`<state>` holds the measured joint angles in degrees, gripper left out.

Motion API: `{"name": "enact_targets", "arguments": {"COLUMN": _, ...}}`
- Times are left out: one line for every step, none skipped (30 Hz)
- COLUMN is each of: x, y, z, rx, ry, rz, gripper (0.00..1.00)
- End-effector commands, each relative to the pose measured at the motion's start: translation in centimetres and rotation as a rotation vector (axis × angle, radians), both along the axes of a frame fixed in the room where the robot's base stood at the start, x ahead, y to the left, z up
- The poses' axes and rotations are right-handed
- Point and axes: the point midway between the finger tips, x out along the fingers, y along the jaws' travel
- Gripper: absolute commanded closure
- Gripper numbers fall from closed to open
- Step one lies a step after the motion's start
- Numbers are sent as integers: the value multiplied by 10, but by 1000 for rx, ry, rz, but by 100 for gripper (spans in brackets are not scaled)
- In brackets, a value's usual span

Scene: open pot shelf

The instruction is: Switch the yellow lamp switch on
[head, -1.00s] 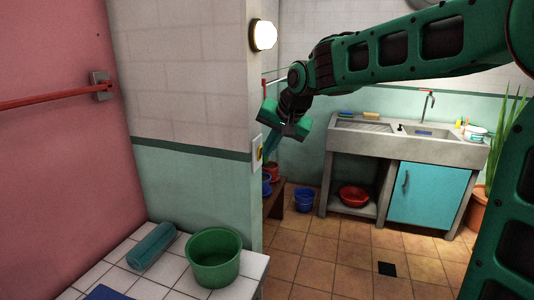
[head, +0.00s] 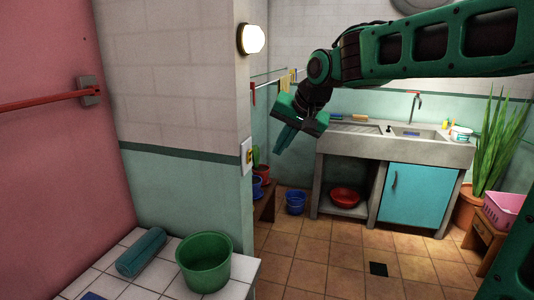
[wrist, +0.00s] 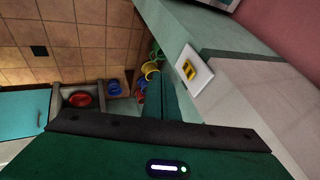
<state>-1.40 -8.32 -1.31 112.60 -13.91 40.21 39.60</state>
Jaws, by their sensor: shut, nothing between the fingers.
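The yellow lamp switch (head: 249,156) sits on a white plate on the end face of the tiled wall. In the wrist view the yellow switch (wrist: 189,70) shows in the middle of its plate, right of the fingers. The round wall lamp (head: 251,39) above it glows bright. My gripper (head: 280,151) is shut and empty, pointing down to the right of the switch and apart from it. In the wrist view the shut fingers (wrist: 160,84) reach forward beside the wall. The rocker's exact tilt is too small to tell.
A green tub (head: 204,263) and a teal roll (head: 141,252) rest on the white tiled counter (head: 240,272). The wall corner stands close left of my gripper. A sink (head: 430,149) is behind. The tiled floor (head: 325,262) ahead is largely clear.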

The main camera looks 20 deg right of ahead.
Motion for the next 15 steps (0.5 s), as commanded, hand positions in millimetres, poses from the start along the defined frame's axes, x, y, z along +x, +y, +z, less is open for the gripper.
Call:
{"name": "enact_targets", "arguments": {"x": -7, "y": -3, "z": 8, "rx": 0, "ry": -4, "rz": 0, "gripper": 100}}
{"name": "enact_targets", "arguments": {"x": -10, "y": -4, "z": 12, "rx": 1, "ry": -4, "rz": 2, "gripper": 100}}
{"name": "enact_targets", "arguments": {"x": -15, "y": -6, "z": 17, "rx": 0, "ry": -3, "rz": 2, "gripper": 100}}
{"name": "enact_targets", "arguments": {"x": -18, "y": -7, "z": 21, "rx": 1, "ry": -4, "rz": 2, "gripper": 100}}
{"name": "enact_targets", "arguments": {"x": -21, "y": -8, "z": 23, "rx": 0, "ry": -2, "rz": 3, "gripper": 100}}
{"name": "enact_targets", "arguments": {"x": -25, "y": -10, "z": 27, "rx": 0, "ry": -2, "rz": 4, "gripper": 100}}
{"name": "enact_targets", "arguments": {"x": -27, "y": -11, "z": 30, "rx": 0, "ry": -2, "rz": 4, "gripper": 100}}
{"name": "enact_targets", "arguments": {"x": -29, "y": -12, "z": 32, "rx": 0, "ry": -2, "rz": 4, "gripper": 100}}
{"name": "enact_targets", "arguments": {"x": -31, "y": -13, "z": 34, "rx": 0, "ry": -1, "rz": 4, "gripper": 100}}
{"name": "enact_targets", "arguments": {"x": -33, "y": -14, "z": 36, "rx": 0, "ry": -1, "rz": 4, "gripper": 100}}
{"name": "enact_targets", "arguments": {"x": -34, "y": -14, "z": 37, "rx": 0, "ry": 0, "rz": 5, "gripper": 100}}
{"name": "enact_targets", "arguments": {"x": -35, "y": -15, "z": 38, "rx": 0, "ry": -1, "rz": 4, "gripper": 100}}
{"name": "enact_targets", "arguments": {"x": -36, "y": -15, "z": 39, "rx": 0, "ry": -1, "rz": 4, "gripper": 100}}
{"name": "enact_targets", "arguments": {"x": -36, "y": -15, "z": 39, "rx": 0, "ry": -1, "rz": 4, "gripper": 100}}
{"name": "enact_targets", "arguments": {"x": -37, "y": -16, "z": 40, "rx": 0, "ry": 0, "rz": 5, "gripper": 100}}
